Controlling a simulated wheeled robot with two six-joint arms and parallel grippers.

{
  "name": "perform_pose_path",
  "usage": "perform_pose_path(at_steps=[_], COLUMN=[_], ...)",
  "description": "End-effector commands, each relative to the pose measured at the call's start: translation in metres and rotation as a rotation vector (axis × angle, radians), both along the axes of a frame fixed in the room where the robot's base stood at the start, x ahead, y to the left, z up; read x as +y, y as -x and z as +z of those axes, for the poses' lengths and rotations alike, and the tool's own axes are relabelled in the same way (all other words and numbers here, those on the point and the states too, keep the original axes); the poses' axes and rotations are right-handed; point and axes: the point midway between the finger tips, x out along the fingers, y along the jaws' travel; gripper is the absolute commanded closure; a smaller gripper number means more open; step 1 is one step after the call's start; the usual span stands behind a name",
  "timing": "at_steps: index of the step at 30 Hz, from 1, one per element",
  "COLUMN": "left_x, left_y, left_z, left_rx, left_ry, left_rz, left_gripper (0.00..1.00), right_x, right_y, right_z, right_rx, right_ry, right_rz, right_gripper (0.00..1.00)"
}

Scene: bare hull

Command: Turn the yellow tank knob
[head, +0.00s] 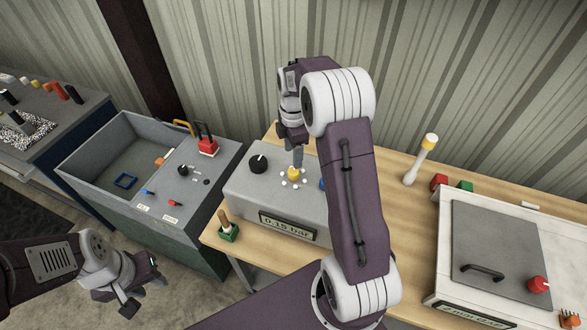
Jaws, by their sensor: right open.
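The yellow tank knob (293,174) is on top of a grey box (238,191), with small white marks around it. The box's front display (287,226) reads about 0.15 bar. My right gripper (297,158) points down just above and behind the yellow knob. It is open; only one finger shows clearly, and I cannot tell whether it touches the knob. My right arm covers the box's right part. My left gripper (146,287) is at the lower left, empty, with its fingers apart, far from the knob.
A black knob (258,164) sits left of the yellow one; a blue knob (322,184) is partly hidden by my arm. A grey sink unit (190,222) stands left. A white lidded box (449,240) and a white, yellow-topped stick (421,160) are right.

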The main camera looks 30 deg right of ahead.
Motion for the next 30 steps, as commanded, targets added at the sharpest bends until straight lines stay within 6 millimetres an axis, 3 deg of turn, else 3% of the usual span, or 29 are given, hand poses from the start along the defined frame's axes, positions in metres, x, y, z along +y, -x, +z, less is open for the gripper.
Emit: perform_pose_path(at_steps=[8, 21, 30], left_x=[0.000, 0.000, 0.000], left_y=[0.000, 0.000, 0.000], left_z=[0.004, 0.031, 0.031], left_rx=[0.000, 0.000, 0.000], left_ry=[0.000, 0.000, 0.000], left_rz=[0.000, 0.000, 0.000], left_gripper=[0.64, 0.64, 0.64], right_x=[-0.003, -0.003, -0.003], right_y=[-0.002, -0.002, -0.003], right_z=[-0.006, -0.083, -0.091], right_rx=[0.009, 0.006, 0.004], right_ry=[-0.002, -0.002, -0.001], right_rz=[0.048, 0.046, 0.046], right_gripper=[0.42, 0.42, 0.42])
